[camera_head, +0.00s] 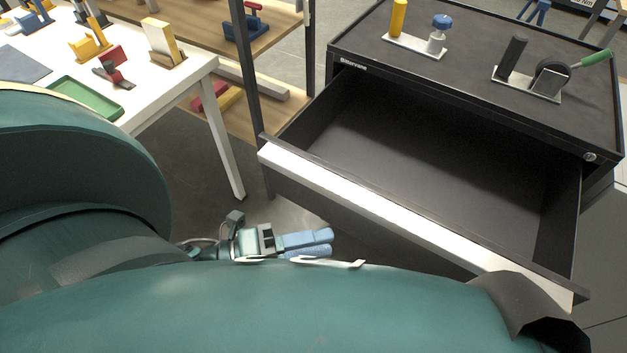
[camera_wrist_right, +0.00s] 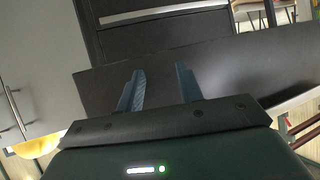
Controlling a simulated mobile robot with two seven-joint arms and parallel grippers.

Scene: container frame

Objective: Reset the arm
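My left gripper (camera_head: 330,243) hangs below the open drawer's front in the head view, over the floor. Its two blue fingers lie almost one over the other from this angle, so the gap between them cannot be judged. Nothing shows in them. My right gripper (camera_wrist_right: 160,75) shows in the right wrist view, its two blue fingers well apart and nothing between them. A wide dark panel lies behind these fingers. Large teal parts of my own arms fill the lower head view and hide much of the left arm.
A black cabinet (camera_head: 464,52) stands at right with its empty drawer (camera_head: 420,165) pulled out toward me. Fixtures with handles stand on its top. A white table (camera_head: 40,85) with a green tray (camera_head: 85,100) stands at left, beside a wooden shelf (camera_head: 275,25). Floor shows between.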

